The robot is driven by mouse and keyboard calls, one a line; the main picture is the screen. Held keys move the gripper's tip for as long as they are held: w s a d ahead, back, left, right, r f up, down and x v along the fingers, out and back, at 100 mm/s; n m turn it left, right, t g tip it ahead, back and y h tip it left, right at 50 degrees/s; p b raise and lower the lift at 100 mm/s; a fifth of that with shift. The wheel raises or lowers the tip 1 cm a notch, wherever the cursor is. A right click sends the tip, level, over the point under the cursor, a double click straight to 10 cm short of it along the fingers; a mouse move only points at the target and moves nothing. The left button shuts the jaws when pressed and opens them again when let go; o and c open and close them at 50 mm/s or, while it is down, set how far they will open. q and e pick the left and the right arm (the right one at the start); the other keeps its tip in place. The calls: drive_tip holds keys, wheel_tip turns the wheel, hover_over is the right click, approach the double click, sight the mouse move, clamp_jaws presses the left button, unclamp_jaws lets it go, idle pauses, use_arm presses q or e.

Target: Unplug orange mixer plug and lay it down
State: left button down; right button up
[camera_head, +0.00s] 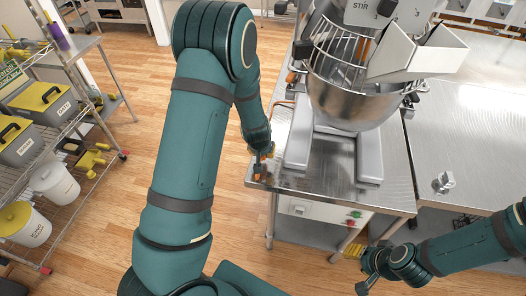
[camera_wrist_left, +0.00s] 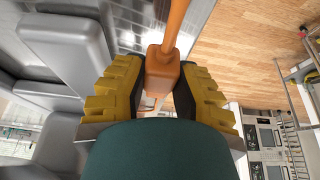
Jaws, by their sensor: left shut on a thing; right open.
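The orange plug (camera_wrist_left: 163,72) shows in the left wrist view between the two yellow-padded fingers of my left gripper (camera_wrist_left: 158,95), with its orange cable running up out of the picture. The gripper is shut on the plug. In the head view my left gripper (camera_head: 262,163) is small and partly hidden by its own arm, at the left edge of the mixer's steel table (camera_head: 330,187). I cannot tell whether the plug sits in a socket. The mixer (camera_head: 350,100) stands on that table. My right gripper (camera_head: 370,272) is open and empty, low at the front.
A white panel (camera_head: 316,211) with red and green buttons is on the table's front. A small metal part (camera_head: 443,182) lies on the steel counter (camera_head: 475,140) at right. A wire shelf with grey bins (camera_head: 45,103) and white buckets (camera_head: 55,183) stands at left. Wooden floor lies between.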

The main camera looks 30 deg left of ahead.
sight(262, 159)
use_arm(q)
drive_tip(key=shift+f, duration=0.15)
drive_tip(key=shift+f+b, duration=1.9)
drive_tip(key=shift+f, duration=0.2)
drive_tip(key=c, duration=0.8)
unclamp_jaws()
drive_tip(key=shift+o, duration=0.2)
drive_tip(key=shift+r, duration=0.15)
drive_tip(key=shift+p+v, duration=1.25)
drive_tip(key=shift+v, duration=0.25)
